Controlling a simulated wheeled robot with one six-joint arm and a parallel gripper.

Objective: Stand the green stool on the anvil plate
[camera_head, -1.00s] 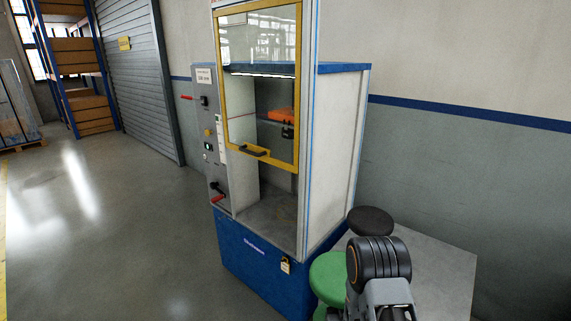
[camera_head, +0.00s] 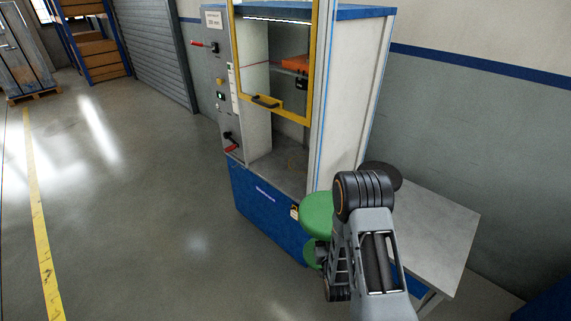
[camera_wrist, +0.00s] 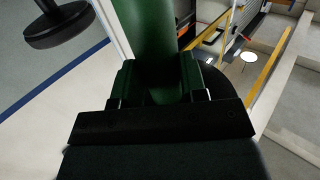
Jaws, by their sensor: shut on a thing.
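The green stool (camera_head: 317,211) is held off to the right front corner of the test machine, in front of its blue base. Its round top and a second green disc below show; my arm hides part of it. My gripper (camera_wrist: 160,85) is shut on its green column in the wrist view. The machine's chamber (camera_head: 278,172) is empty at the bottom, with a grey floor plate that looks like the anvil plate. An orange part (camera_head: 296,62) sits higher inside the chamber.
A yellow-framed guard (camera_head: 266,102) is raised above the chamber opening. The floor at left is clear.

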